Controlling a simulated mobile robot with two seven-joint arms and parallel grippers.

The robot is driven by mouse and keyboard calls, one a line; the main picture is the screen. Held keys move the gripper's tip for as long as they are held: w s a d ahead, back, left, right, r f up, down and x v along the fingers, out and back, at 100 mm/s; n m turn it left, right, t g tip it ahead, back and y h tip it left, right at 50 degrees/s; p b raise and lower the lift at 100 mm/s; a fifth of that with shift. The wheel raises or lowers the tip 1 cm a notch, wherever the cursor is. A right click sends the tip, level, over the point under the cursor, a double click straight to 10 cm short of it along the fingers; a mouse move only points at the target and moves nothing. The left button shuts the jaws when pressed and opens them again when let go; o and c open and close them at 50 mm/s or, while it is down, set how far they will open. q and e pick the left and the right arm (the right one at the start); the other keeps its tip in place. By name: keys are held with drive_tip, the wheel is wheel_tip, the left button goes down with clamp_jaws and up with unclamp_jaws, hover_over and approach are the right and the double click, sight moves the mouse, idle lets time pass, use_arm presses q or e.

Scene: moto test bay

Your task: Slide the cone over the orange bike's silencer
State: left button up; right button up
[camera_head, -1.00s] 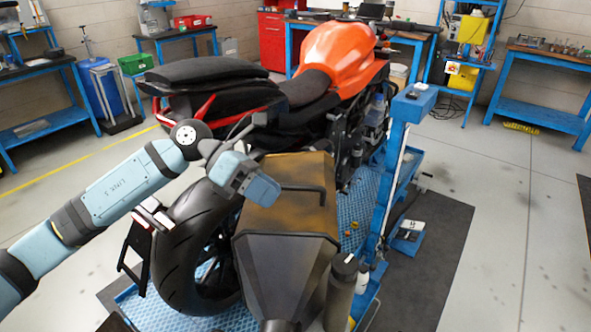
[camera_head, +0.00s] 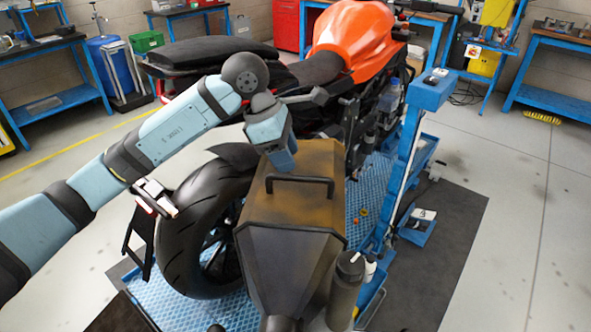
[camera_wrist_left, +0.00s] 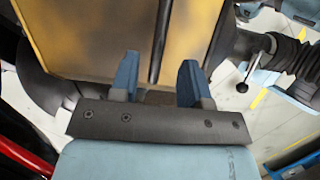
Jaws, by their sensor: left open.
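A large brown and dark-grey tapered hood, which I take to be the cone (camera_head: 290,225), sits beside the rear wheel of the orange bike (camera_head: 355,35). A black bar handle (camera_head: 300,180) is on its upper face. My left gripper (camera_head: 284,160) is over the far end of the hood, close to the handle. In the left wrist view my left gripper (camera_wrist_left: 158,68) is open, with the handle bar (camera_wrist_left: 158,40) running between its blue fingers, and the yellow-brown hood face (camera_wrist_left: 90,35) behind. I cannot make out the silencer. My right gripper is not in view.
A blue post (camera_head: 405,150) stands right of the hood. A dark grey cylinder (camera_head: 345,290) stands close to the hood's near right side. The rear tyre (camera_head: 185,245) is just left of the hood. Open floor (camera_head: 530,210) lies to the right.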

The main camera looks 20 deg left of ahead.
sight(298, 176)
use_arm(q)
drive_tip(key=x, duration=0.4)
drive_tip(key=shift+d+f, duration=0.2)
drive_tip(key=shift+f, duration=0.2)
